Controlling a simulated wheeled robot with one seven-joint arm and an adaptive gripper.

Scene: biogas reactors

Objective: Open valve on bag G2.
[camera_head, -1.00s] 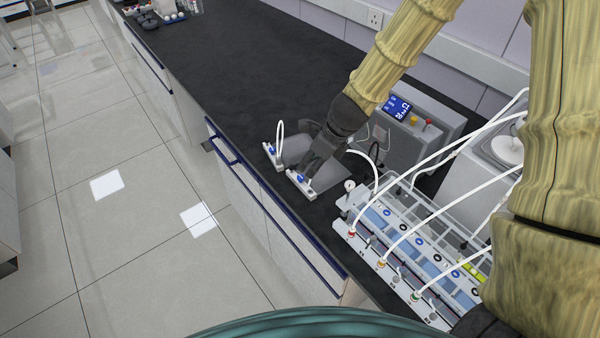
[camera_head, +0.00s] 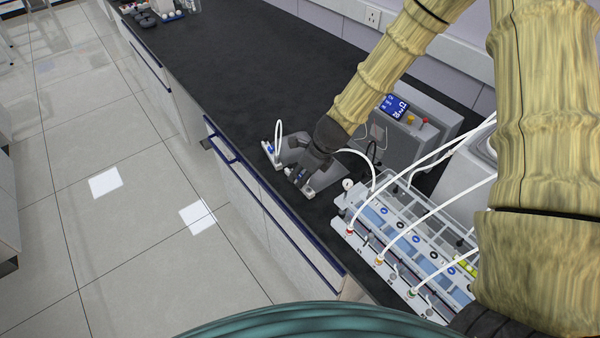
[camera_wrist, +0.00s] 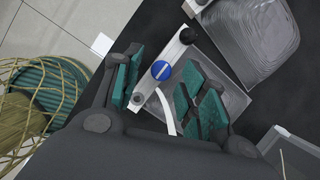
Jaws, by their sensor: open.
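Two flat grey bags with white bars lie on the dark bench in the head view. My gripper (camera_head: 305,172) is over the right one, whose white bar (camera_head: 310,193) partly shows below the fingers. In the wrist view, a blue round valve (camera_wrist: 161,70) sits on this bag's white bar (camera_wrist: 165,58), between my open fingers (camera_wrist: 163,88). I cannot tell whether the fingers touch it. The bag's clear body (camera_wrist: 232,98) is partly hidden by the right finger. The other bag (camera_wrist: 250,40) lies beside it. I cannot read a G2 label.
A white rack (camera_head: 400,235) with tubes and several valves stands right of the bags. A grey control box (camera_head: 405,130) with a blue display is behind my gripper. A white tube (camera_head: 278,140) loops up from the left bag.

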